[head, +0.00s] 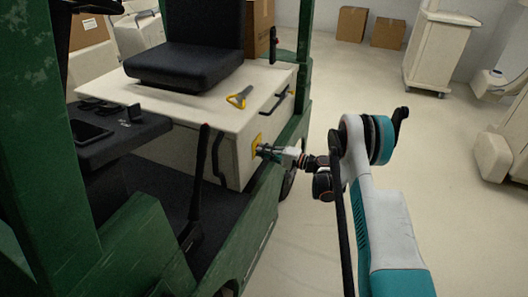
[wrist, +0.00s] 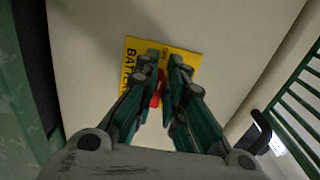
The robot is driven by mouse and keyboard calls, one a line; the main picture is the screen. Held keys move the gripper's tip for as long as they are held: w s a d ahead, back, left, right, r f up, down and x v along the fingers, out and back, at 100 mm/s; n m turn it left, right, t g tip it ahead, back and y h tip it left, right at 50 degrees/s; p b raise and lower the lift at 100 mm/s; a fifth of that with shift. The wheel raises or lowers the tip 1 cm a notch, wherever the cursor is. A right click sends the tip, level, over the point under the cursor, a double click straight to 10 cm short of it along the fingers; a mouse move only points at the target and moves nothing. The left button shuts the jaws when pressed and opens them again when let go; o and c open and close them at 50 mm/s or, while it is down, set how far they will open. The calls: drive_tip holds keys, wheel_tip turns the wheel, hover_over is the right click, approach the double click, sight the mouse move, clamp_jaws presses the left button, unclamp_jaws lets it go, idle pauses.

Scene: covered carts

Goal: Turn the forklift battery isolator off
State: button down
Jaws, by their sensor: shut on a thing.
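The forklift's cream battery box (head: 228,150) stands under the black seat. A yellow label plate with black lettering (wrist: 186,60) is fixed on its side; a small yellow corner of the plate (head: 257,140) shows in the head view. The red isolator handle (wrist: 157,91) sits in front of the plate, between my fingers. My gripper (wrist: 163,68) is shut on this handle, with its teal fingers on either side. In the head view my gripper (head: 262,150) reaches the box side from the right. The fingers hide most of the handle, so its exact angle is hard to tell.
A yellow-handled tool (head: 239,97) lies on top of the box. The black seat (head: 185,45) and green forklift frame (head: 305,60) stand close by. A black lever (head: 201,165) rises in front. Covered carts (head: 433,50) and cardboard boxes stand behind; the floor at right is open.

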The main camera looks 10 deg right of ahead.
drive_tip(key=c, duration=1.7)
unclamp_jaws()
drive_tip(key=shift+d, duration=0.15)
drive_tip(key=v, duration=1.1)
drive_tip(key=shift+s+d, duration=0.25)
drive_tip(key=shift+s, duration=0.05)
